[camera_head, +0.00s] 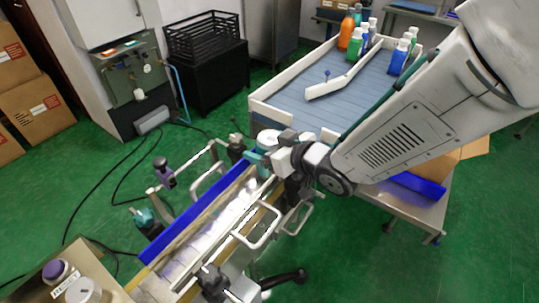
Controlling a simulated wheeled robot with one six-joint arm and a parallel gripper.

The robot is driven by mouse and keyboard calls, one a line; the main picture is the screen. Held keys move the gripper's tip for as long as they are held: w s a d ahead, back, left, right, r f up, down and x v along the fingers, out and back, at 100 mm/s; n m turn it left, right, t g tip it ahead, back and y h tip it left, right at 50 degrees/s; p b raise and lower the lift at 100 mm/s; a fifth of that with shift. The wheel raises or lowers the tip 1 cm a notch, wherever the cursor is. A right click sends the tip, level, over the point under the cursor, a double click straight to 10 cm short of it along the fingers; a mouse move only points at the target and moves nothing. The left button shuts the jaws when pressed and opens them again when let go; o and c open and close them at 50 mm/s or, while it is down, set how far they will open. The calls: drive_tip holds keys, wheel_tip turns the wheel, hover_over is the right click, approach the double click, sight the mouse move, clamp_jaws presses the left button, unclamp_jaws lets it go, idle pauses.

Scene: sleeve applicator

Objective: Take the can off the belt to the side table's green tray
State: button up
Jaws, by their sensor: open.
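A white round-topped object (268,137), which looks like the can, stands at the far end of the narrow belt (215,229). My gripper (262,158) is over that end of the belt, right beside the can in the picture. Its jaws are open; whether they reach around the can cannot be told at this angle. The side table (413,213) is at the right, partly behind my arm. A blue panel or tray edge (415,186) shows on it. No green tray can be made out; my arm covers part of the tabletop.
Blue (155,248) and metal guide rails flank the belt, with clamps and knobs sticking out. A wide grey table (310,106) behind holds several coloured bottles. A cardboard box (440,165) is by the side table. Jars (83,291) stand at lower left.

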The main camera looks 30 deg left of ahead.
drive_tip(key=c, duration=1.3)
drive_tip(key=shift+r, duration=0.15)
